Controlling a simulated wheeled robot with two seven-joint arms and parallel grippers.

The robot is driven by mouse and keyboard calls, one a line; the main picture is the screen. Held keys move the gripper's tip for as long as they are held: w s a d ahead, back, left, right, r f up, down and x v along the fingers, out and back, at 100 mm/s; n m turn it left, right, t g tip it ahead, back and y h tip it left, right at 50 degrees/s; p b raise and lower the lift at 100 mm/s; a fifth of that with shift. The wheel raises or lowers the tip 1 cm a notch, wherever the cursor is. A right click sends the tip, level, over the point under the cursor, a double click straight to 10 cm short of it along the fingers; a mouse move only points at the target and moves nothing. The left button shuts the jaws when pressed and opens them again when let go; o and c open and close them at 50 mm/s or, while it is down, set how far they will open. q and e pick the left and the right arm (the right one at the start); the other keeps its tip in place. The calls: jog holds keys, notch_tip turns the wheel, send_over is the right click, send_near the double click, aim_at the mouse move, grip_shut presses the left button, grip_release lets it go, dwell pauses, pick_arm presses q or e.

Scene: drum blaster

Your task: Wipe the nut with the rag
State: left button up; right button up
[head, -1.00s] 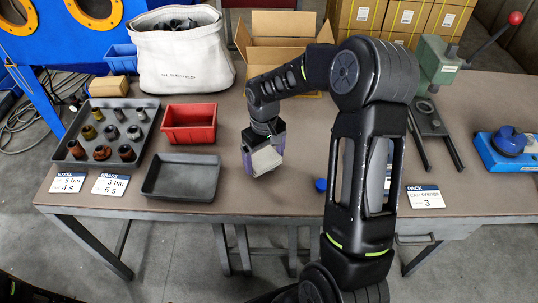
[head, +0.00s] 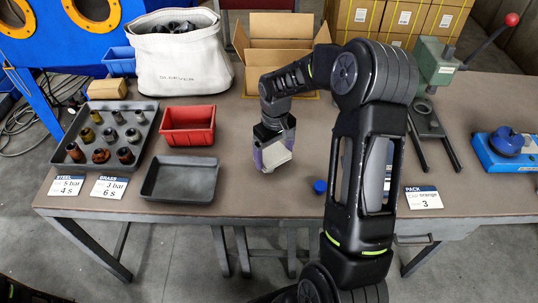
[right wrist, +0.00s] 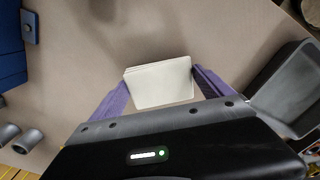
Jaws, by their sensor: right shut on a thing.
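My right gripper (head: 274,158) is over the middle of the table. Its purple fingers are shut on a cream folded pad, which looks like the rag (head: 275,153). In the right wrist view the rag (right wrist: 160,82) sits between the two fingers (right wrist: 160,88) with layered edges showing. A dark tray (head: 143,112) at the left holds several nut-like metal fittings, some grey, some brass or rusty brown, such as a rusty nut (head: 125,155) in the front row. Which one is the task's nut I cannot tell. The rag is apart from them. My left gripper is not in view.
A red bin (head: 188,124) and an empty dark tray (head: 178,180) lie between the fittings and my gripper. Behind are a white bag (head: 182,62) and an open carton (head: 270,45). A blue cap (head: 320,186) is near my right arm; a green press (head: 438,65) stands right.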

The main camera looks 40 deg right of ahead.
aim_at(264, 161)
jog(key=shift+d, duration=0.15)
dwell(0.3)
jog(key=shift+a+b, duration=0.35)
jog(key=shift+a, duration=1.85)
jog(key=shift+d, duration=0.15)
jog(key=shift+d, duration=2.05)
jog(key=shift+a, duration=0.15)
jog(key=shift+a, duration=2.05)
jog(key=shift+d, duration=2.2)
